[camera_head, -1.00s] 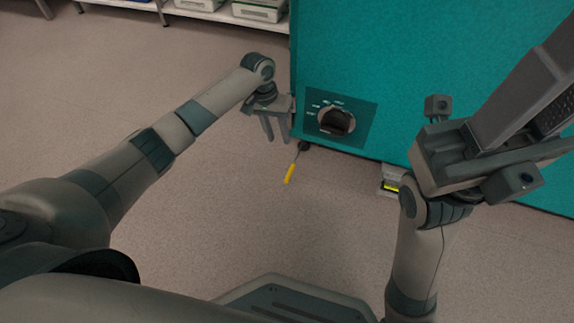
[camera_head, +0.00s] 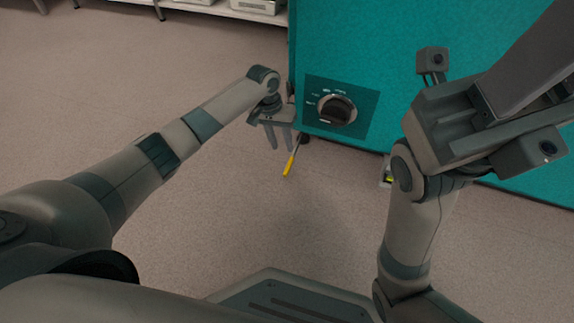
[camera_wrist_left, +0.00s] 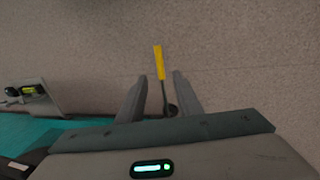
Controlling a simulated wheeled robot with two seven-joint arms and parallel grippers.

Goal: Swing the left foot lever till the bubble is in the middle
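The left foot lever (camera_head: 290,164) has a yellow handle on a dark stem and sticks out from under the chamber's front left corner. My left gripper (camera_head: 280,148) is low over the floor beside it. In the left wrist view its fingers (camera_wrist_left: 160,80) are apart, with the dark stem between them in the picture and the yellow handle (camera_wrist_left: 158,62) reaching past the tips. Contact cannot be told. The bubble level (camera_head: 388,180) is mostly hidden behind my right arm; its yellow-green vial (camera_wrist_left: 29,90) shows small in the left wrist view, bubble unreadable. My right gripper (camera_head: 500,105) is raised, fingers unclear.
The teal growth chamber (camera_head: 390,60) fills the back right, with a dark dial (camera_head: 337,110) on its front panel. A white shelf (camera_head: 215,10) with boxes stands at the far back. The floor (camera_head: 200,230) around the lever is clear.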

